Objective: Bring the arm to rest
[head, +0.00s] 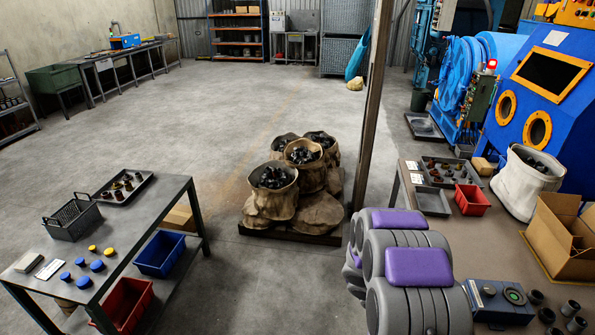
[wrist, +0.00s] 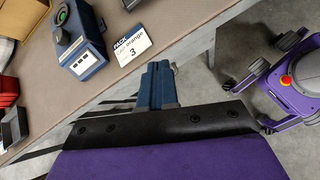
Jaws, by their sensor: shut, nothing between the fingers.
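My gripper (wrist: 158,68) shows in the wrist view as blue fingers beyond a black bracket and a purple housing. The fingers are shut together with nothing between them. They show beside the edge of the brown-topped workbench (wrist: 105,58); I cannot tell their height. In the head view, my grey and purple arm fills the lower right beside the workbench (head: 470,235). The fingertips cannot be made out there.
A red bin (head: 471,199) and open cardboard box (head: 562,235) are there too. A post (head: 373,100) stands behind. Left-centre floor is clear.

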